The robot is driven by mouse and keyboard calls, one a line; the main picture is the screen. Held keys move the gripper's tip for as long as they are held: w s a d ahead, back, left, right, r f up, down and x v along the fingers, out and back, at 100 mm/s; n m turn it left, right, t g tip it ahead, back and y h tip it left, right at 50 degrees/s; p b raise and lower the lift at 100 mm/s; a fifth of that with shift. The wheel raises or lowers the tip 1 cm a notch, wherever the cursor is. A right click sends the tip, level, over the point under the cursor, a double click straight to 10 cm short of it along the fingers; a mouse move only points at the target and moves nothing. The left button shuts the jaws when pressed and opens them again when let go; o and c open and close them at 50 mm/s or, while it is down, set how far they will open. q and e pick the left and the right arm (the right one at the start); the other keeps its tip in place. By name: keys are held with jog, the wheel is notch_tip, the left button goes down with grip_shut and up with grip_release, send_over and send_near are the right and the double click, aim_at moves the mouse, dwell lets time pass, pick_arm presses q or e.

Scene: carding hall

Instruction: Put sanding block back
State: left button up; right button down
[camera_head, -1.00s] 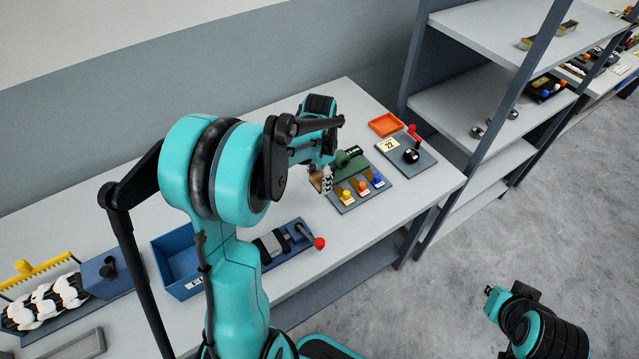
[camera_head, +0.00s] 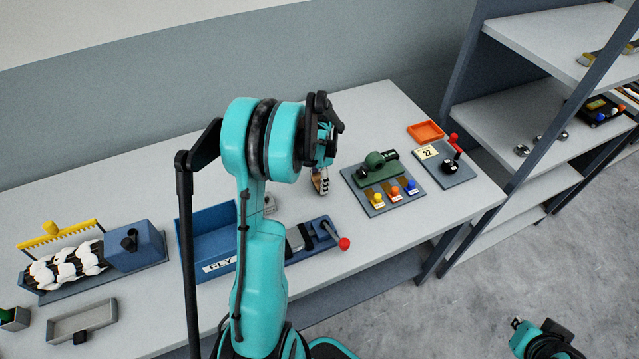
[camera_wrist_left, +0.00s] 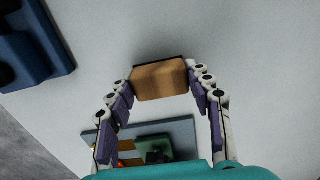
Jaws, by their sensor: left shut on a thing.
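The sanding block, a tan wooden block with a dark underside (camera_wrist_left: 160,82), is between the fingers of my left gripper in the left wrist view. My left gripper (camera_head: 322,182) is shut on it, one finger on each side. In the head view a small part of the block (camera_head: 316,185) shows below the wrist, over bare table just left of the board with coloured knobs. Whether it touches the table is unclear. My right arm's end (camera_head: 540,340) shows in the lower right corner, over the floor; its fingers are not clear.
The knob board (camera_head: 352,177) carries a green machine (camera_head: 380,168). A blue bin marked FLY (camera_head: 221,267) and a blue-grey fixture with a red-knobbed lever (camera_head: 343,244) stand left and in front. An orange tray (camera_head: 426,130) lies at back right. Shelves (camera_head: 535,115) stand beyond.

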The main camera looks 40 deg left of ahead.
pick_arm(q)
jog(key=shift+f, duration=0.55)
jog(key=shift+f, duration=0.15)
jog(key=o, duration=1.1)
